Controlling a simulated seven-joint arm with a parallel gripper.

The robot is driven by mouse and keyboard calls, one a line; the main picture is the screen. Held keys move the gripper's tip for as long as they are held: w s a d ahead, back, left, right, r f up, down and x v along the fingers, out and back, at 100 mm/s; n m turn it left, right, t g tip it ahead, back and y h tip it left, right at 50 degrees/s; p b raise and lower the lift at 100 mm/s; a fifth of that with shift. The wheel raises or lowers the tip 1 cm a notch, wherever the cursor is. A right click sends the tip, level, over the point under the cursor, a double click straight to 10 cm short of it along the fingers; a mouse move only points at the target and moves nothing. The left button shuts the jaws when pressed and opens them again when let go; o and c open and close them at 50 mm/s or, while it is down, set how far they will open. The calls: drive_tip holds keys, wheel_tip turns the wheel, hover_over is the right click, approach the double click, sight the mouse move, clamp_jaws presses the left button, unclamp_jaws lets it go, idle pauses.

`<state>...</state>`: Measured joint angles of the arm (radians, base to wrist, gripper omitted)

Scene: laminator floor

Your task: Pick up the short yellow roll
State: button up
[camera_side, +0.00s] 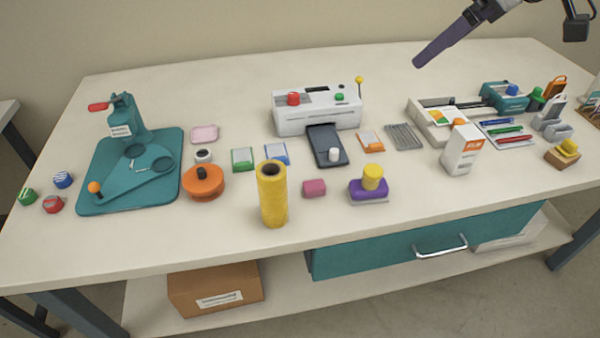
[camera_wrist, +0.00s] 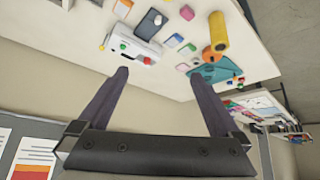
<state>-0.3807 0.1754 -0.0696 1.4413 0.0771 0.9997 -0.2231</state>
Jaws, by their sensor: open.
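A yellow roll (camera_side: 272,197) with a dark hollow core stands upright near the front edge of the table, left of the middle. It also shows in the wrist view (camera_wrist: 219,33), at the upper right. It is the only hollow yellow roll I see. My gripper (camera_side: 418,62) is high above the back right of the table in the side view, well apart from the roll. In the wrist view my gripper (camera_wrist: 162,77) has its two dark purple fingers spread wide with nothing between them.
An orange round container (camera_side: 203,182) stands close left of the roll and a pink block (camera_side: 315,188) close right. A purple block with a yellow cylinder (camera_side: 373,178) is farther right. A white laminator (camera_side: 316,110) stands behind. The front table strip is clear.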

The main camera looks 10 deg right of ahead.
drive_tip(key=w+a+f+n+g, duration=0.15)
drive_tip(key=w+a+f, duration=0.3)
drive_tip(key=a, duration=0.45)
drive_tip(key=n+g, duration=0.2)
hover_over(279, 171)
drive_tip(key=s+d, duration=0.2)
wheel_tip(279, 171, down, 13)
drive_tip(key=x, duration=0.7)
drive_tip(key=shift+w, duration=0.15)
drive_tip(key=shift+w+a+f, duration=0.15)
drive_tip(key=shift+f, duration=0.35)
drive_tip(key=x, duration=0.4)
drive_tip(key=shift+s+f, duration=0.15)
drive_tip(key=shift+s, duration=0.1)
drive_tip(key=shift+w+a+f, duration=0.1)
drive_tip(key=shift+w+f, duration=0.1)
drive_tip(key=shift+f, duration=0.3)
drive_tip(key=c, duration=1.5)
drive_tip(key=shift+r, duration=0.1)
clamp_jaws()
